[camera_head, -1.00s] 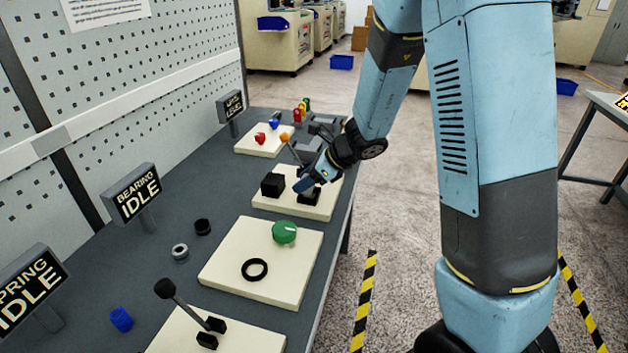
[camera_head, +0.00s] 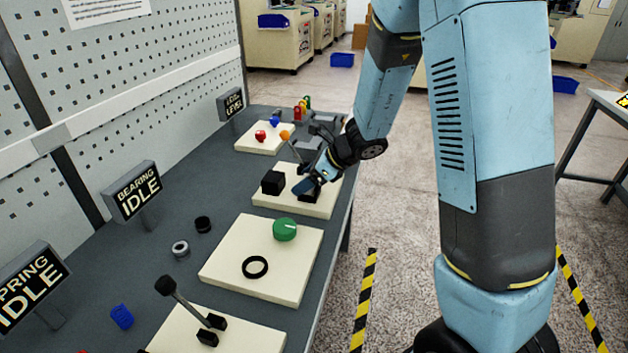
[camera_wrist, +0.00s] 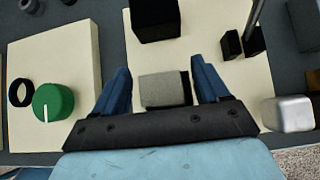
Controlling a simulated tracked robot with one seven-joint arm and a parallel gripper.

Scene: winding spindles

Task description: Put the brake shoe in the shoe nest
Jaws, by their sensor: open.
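A small block with a grey face and black sides (camera_wrist: 165,90), apparently the brake shoe, lies between my gripper's blue fingers in the wrist view. My gripper (camera_wrist: 163,88) is open, with a finger on either side of it; I cannot tell whether either touches. In the head view, my gripper (camera_head: 308,188) is low over the cream board (camera_head: 264,200), and a dark block shows just under its fingers. A black cube (camera_head: 273,183) stands on the same board to the left; it also shows in the wrist view (camera_wrist: 155,18). No part is clearly identifiable as the shoe nest.
A lever between black posts (camera_wrist: 230,44) and a silver block (camera_wrist: 288,113) are to the right in the wrist view. A nearer board holds a green knob (camera_head: 285,229) and a black ring (camera_head: 255,267). A black-knobbed lever (camera_head: 166,286) stands in front.

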